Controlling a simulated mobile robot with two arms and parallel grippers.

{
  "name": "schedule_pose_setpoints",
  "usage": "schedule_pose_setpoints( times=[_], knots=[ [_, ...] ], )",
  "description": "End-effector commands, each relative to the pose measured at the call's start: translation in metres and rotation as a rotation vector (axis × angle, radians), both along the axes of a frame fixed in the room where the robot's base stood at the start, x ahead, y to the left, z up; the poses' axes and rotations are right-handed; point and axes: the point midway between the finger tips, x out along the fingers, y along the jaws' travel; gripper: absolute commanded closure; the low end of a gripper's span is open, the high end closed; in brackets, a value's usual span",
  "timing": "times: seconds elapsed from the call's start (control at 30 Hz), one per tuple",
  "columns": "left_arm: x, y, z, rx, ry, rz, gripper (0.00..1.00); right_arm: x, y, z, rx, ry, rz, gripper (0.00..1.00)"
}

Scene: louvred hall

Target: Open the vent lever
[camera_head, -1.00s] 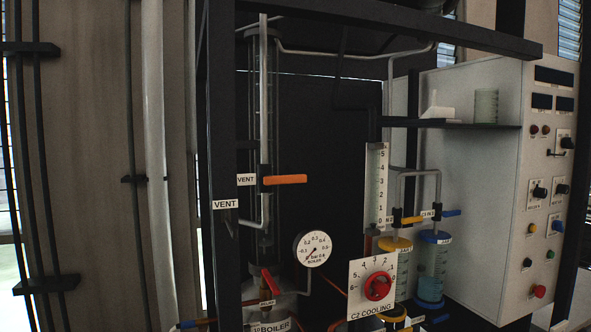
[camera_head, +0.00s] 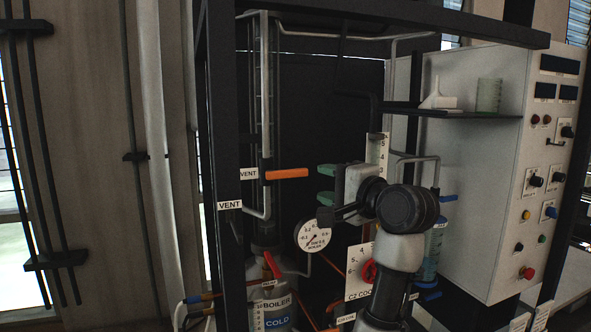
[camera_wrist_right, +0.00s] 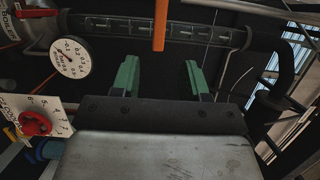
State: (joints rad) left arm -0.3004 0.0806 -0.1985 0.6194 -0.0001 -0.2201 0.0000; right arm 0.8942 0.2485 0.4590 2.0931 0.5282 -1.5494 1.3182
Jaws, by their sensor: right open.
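The vent lever (camera_head: 287,174) is an orange bar lying level, pointing right from its valve on the vertical pipe, beside a white VENT label (camera_head: 248,174). My right gripper (camera_head: 325,184) is open and empty, its green fingers a short way right of the lever's free end and apart from it. In the right wrist view the orange lever (camera_wrist_right: 160,25) stands beyond the gap between the green fingers (camera_wrist_right: 158,76), nearer the top edge. My left gripper is not in view.
A round gauge (camera_head: 313,236) sits just below my right gripper. A red C2 cooling knob (camera_head: 370,271) is partly behind my arm. A dark frame post (camera_head: 222,130) stands left of the lever. A white control cabinet (camera_head: 480,170) stands at right.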

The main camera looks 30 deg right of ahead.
Motion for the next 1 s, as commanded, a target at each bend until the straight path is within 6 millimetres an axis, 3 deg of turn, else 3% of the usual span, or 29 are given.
schedule_pose_setpoints(
  times=[0.63, 1.0],
  knots=[
    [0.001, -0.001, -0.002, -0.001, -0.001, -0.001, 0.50, 0.083, 0.006, -0.001, 0.001, 0.003, 0.002, 0.55],
    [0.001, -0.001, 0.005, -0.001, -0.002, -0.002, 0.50, 0.092, 0.006, 0.000, -0.001, 0.002, 0.002, 0.55]
  ],
)
